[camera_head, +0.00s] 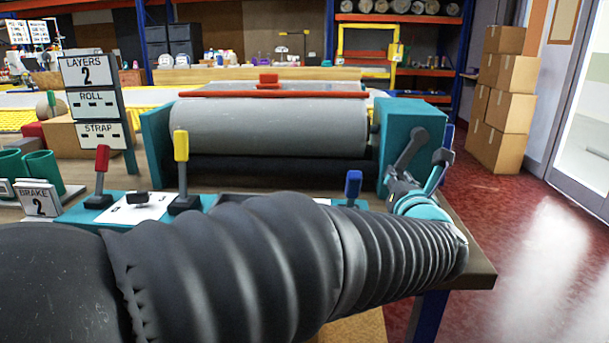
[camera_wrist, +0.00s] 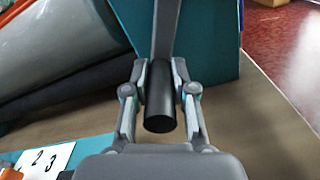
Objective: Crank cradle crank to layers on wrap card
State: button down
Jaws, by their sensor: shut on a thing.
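The wrap card (camera_head: 89,72) stands at the left in the head view and reads LAYERS 2; its ROLL and STRAP lines show only dashes. A grey roll (camera_head: 265,128) lies in the cradle between teal end blocks (camera_head: 412,125). The crank (camera_head: 411,148) is at the right end block, partly hidden by my gripper (camera_head: 424,170). In the wrist view my gripper (camera_wrist: 160,85) is shut on the crank's black round handle (camera_wrist: 159,103), with a finger on each side. The grey crank arm (camera_wrist: 166,30) runs up from the handle.
Red (camera_head: 102,170), yellow (camera_head: 181,160) and blue (camera_head: 353,185) levers stand in front of the cradle, partly behind my arm. A BRAKE 2 card (camera_head: 39,199) is at the left. Boxes (camera_head: 500,95) are stacked far right; red floor (camera_head: 520,240) is clear beside the bench.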

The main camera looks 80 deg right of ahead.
jog(key=shift+r, duration=0.1)
jog(key=c, duration=0.9)
grip_release()
jog(key=shift+c, duration=0.2)
jog(key=a, duration=0.4)
jog(key=s+a, duration=0.1)
jog(key=a, duration=0.3)
jog(key=s+a, duration=0.1)
jog(key=a, duration=0.2)
jog(key=shift+s+a, duration=0.1)
jog(key=shift+a, duration=0.3)
